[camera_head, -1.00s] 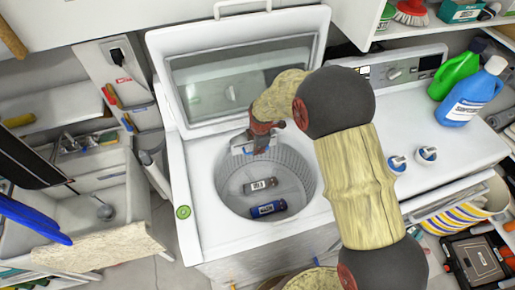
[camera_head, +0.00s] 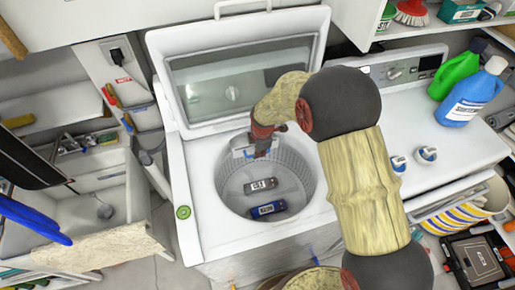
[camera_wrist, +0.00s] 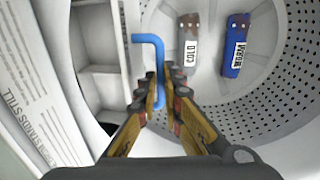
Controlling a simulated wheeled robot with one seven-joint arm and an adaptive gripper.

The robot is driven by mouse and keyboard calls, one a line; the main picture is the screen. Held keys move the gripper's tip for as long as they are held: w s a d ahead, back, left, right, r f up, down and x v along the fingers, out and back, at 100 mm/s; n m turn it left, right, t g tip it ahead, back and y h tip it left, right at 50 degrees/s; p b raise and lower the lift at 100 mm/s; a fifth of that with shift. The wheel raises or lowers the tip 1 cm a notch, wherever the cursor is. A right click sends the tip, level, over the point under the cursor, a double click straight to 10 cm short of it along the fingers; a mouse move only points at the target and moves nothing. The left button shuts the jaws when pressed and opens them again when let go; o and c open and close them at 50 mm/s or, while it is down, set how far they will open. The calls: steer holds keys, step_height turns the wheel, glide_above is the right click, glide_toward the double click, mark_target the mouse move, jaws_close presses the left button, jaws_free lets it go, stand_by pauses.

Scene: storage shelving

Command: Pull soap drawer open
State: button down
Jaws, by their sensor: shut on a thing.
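The soap drawer (camera_wrist: 98,85) is a white tray with compartments, left of centre in the wrist view. In the head view a small white part of it (camera_head: 238,143) shows at the back of the washer tub. Its bent blue handle (camera_wrist: 146,38) runs down between my fingers. My gripper (camera_wrist: 166,80) is shut on this handle. In the head view my gripper (camera_head: 262,148) hangs over the back of the tub, and the wrist partly hides the drawer.
The washer lid (camera_head: 240,85) stands open behind my gripper. Green (camera_head: 455,75) and blue (camera_head: 475,93) jugs stand on the neighbouring machine. A sink (camera_head: 100,205) is at left.

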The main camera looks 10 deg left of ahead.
steer(key=s+d, duration=0.3)
steer(key=s, duration=0.4)
steer(key=shift+d+p, duration=0.2)
steer(key=shift+p, duration=0.1)
steer(key=c, duration=1.9)
jaws_free()
steer(key=shift+r, duration=0.1)
steer(key=r, duration=0.4)
steer(key=s+r, duration=0.1)
steer(key=r, duration=0.2)
steer(key=s+d+r, duration=0.1)
steer(key=r, duration=0.3)
steer(key=shift+r, duration=0.35)
